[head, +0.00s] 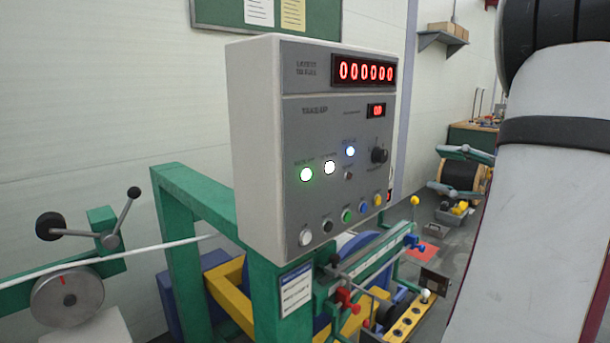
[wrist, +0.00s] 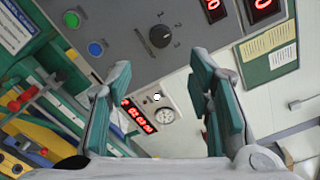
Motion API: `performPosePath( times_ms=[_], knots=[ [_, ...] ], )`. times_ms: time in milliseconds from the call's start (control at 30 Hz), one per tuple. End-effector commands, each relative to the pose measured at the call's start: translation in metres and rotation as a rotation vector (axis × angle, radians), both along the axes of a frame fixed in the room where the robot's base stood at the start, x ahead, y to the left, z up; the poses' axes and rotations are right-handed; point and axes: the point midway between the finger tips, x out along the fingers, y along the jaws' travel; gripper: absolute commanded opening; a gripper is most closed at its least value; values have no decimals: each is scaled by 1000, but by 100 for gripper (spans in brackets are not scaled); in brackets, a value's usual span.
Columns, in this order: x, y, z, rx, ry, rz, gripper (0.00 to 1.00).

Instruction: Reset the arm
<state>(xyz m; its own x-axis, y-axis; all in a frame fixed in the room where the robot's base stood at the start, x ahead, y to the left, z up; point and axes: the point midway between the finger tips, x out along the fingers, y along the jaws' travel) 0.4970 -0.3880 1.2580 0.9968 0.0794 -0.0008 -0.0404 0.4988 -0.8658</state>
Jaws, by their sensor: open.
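My gripper (wrist: 160,110) shows in the wrist view with its two green-padded fingers spread apart and nothing between them. Beyond the fingers is the grey control panel (wrist: 125,30), with a black knob (wrist: 161,36) and red digits. In the head view my arm fills the right side, and my gripper is not visible there. The control box (head: 255,150) stands at the centre, its counter display (head: 365,71) reading zeros. Green, white and blue lamps are lit on its face. A row of coloured buttons (head: 347,215) runs along its lower part.
A green frame (head: 170,225) carries the control box. A handwheel with black knobs (head: 68,297) is at the left. Machine parts with red and blue handles (head: 345,298) stand below the box. A spool (head: 462,176) and a wall shelf (head: 442,38) are farther back.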

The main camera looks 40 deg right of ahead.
Motion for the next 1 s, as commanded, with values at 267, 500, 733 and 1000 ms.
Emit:
performPosePath(
  times_ms=[267,500,733,1000],
  knots=[
    [16,20,-1,-6,34,58,47],
    [75,149,-17,-100,259,393,47],
    [74,273,-49,-333,501,720,47],
    [18,368,-91,-855,710,1051,47]
  ],
)
